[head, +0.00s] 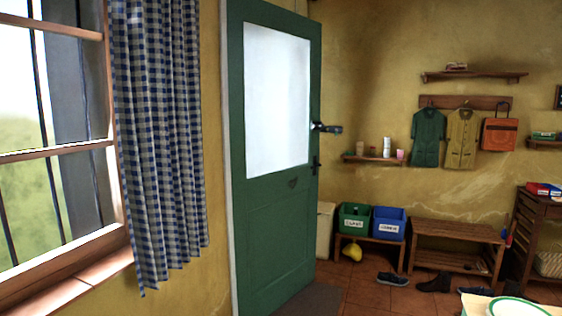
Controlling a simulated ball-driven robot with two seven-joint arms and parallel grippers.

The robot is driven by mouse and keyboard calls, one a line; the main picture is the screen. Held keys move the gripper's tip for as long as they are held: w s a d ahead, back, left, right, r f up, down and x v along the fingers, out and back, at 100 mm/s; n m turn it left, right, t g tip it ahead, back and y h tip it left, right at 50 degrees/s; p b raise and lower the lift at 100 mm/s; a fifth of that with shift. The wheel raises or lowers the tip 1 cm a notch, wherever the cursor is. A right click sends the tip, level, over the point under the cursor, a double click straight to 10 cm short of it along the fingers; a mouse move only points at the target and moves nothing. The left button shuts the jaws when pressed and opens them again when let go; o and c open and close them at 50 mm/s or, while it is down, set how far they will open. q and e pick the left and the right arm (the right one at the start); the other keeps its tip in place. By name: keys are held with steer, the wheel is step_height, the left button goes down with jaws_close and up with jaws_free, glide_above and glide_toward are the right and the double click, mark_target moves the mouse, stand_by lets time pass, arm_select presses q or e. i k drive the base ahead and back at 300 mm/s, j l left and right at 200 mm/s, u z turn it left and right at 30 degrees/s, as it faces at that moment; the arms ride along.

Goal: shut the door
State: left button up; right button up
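The green door (272,225) has a large pale glass pane (277,100) and stands left of the middle in the head view. It appears open, standing out from the wall with its free edge on the right. A dark handle-like fitting (326,127) sticks out past that edge, with a smaller dark fitting (316,165) below it. The door hides most of the doorway. Neither of my grippers is in view.
A window (45,150) and checked curtain (160,140) are on the left. Green (354,218) and blue bins (389,223) stand on a low bench beyond the door. Shoes (393,279) lie on the tiled floor. A slatted bench (455,235) is farther right. A dark mat (308,300) lies by the door's foot.

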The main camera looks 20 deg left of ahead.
mark_target(275, 213)
steer(key=i+j+u, duration=0.15)
steer(key=i, duration=0.25)
steer(key=i+j+u, duration=0.2)
steer(key=i, duration=0.2)
steer(key=i+z, duration=0.2)
steer(key=i, duration=0.75)
steer(key=i+j+z, duration=0.15)
steer(key=i, duration=0.75)
